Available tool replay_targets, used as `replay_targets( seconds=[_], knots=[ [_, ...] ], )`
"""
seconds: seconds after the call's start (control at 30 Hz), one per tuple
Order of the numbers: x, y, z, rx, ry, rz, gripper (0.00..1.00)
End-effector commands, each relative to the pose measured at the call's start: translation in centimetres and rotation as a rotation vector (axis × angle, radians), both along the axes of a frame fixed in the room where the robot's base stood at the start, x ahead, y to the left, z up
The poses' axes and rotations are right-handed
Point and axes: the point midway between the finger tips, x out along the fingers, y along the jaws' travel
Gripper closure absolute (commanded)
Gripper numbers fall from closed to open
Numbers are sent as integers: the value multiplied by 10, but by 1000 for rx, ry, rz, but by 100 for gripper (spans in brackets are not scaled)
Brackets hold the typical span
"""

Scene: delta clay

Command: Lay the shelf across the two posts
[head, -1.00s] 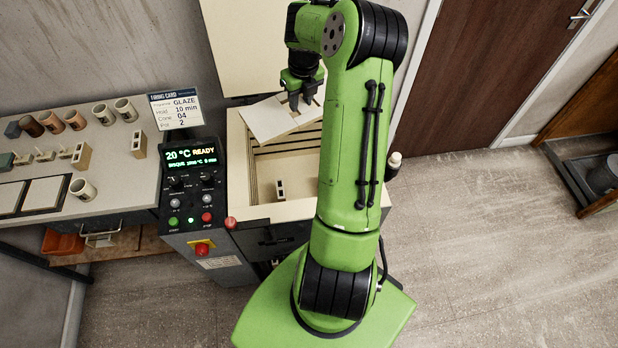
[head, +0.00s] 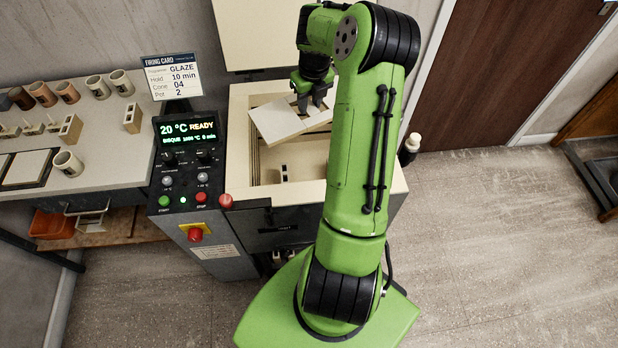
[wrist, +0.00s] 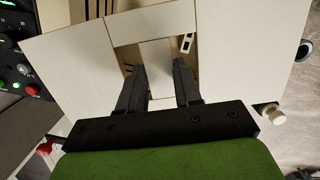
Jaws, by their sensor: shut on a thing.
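The shelf is a pale flat slab (head: 277,121) with cut-outs, held tilted at the kiln's open top. My gripper (head: 316,103) is shut on it near its far right part. In the wrist view the shelf (wrist: 72,76) spreads on both sides of my fingers (wrist: 159,88), which sit around a narrow strip in its middle. One small pale post with dark holes (head: 283,173) stands on the kiln floor in front of the shelf. A post (wrist: 186,43) also shows through a gap in the shelf. I cannot make out a second post; the shelf and my arm hide much of the chamber.
The kiln's pale rim (head: 240,197) surrounds the chamber. Its control box (head: 187,160) stands at the left, with a firing card (head: 172,78) behind it. A bench (head: 110,165) with several cups lies further left.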

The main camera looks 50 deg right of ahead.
Motion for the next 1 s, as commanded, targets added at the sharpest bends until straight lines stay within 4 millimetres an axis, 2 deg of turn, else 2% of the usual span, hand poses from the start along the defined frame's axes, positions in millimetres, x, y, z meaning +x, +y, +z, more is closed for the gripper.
replay_targets(
  seconds=[0.03, 0.4, 0.77, 1.0],
  knots=[
    [1, 0, -17, -3, -3, 1, 100],
    [1, 0, -84, -3, -3, 1, 100],
    [1, 0, -114, -1, -2, 0, 100],
    [0, 0, -177, 2, -1, 0, 100]
  ],
)
